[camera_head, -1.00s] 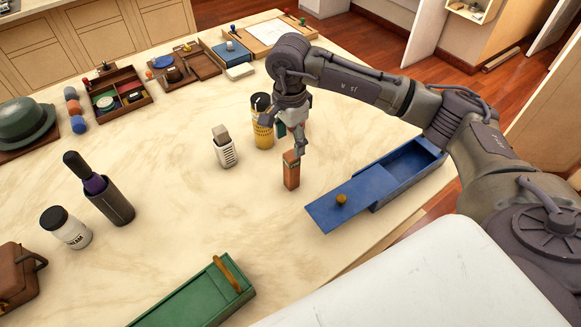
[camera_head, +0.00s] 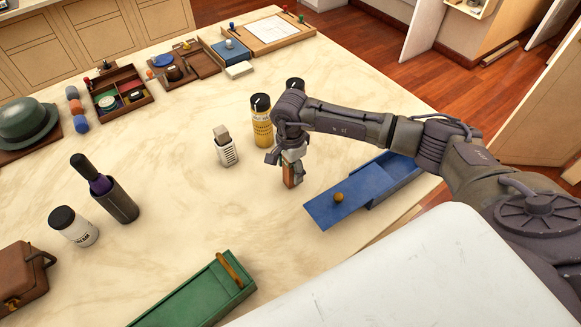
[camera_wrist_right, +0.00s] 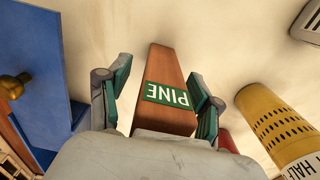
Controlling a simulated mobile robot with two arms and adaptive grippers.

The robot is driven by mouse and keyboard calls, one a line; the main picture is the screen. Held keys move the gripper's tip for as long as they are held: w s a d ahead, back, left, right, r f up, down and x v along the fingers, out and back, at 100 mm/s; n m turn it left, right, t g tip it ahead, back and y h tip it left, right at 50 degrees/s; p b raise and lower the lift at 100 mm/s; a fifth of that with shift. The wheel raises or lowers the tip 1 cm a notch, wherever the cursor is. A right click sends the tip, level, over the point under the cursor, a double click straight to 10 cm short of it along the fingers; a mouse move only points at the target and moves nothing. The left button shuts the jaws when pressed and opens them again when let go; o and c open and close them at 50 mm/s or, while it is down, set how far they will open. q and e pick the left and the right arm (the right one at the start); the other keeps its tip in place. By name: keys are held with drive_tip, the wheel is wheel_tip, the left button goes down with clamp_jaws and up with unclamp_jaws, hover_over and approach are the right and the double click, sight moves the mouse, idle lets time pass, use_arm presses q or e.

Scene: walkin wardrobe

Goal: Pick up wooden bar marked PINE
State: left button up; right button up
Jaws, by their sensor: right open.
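The wooden bar marked PINE (camera_wrist_right: 167,75) is reddish brown with a green label. In the right wrist view it lies between the two fingers of my right gripper (camera_wrist_right: 158,97), with a gap visible on the left side and a narrower one on the right. In the head view the bar (camera_head: 290,175) stands upright on the marble table, its upper part hidden by my right gripper (camera_head: 287,160), which is over it from above. My right gripper is open around the bar. My left gripper is not in view.
A blue box with a sliding lid (camera_head: 340,207) lies close right of the bar. A green box (camera_head: 190,295) lies in front.

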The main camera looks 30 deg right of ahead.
clamp_jaws()
drive_tip(key=shift+r, duration=0.1)
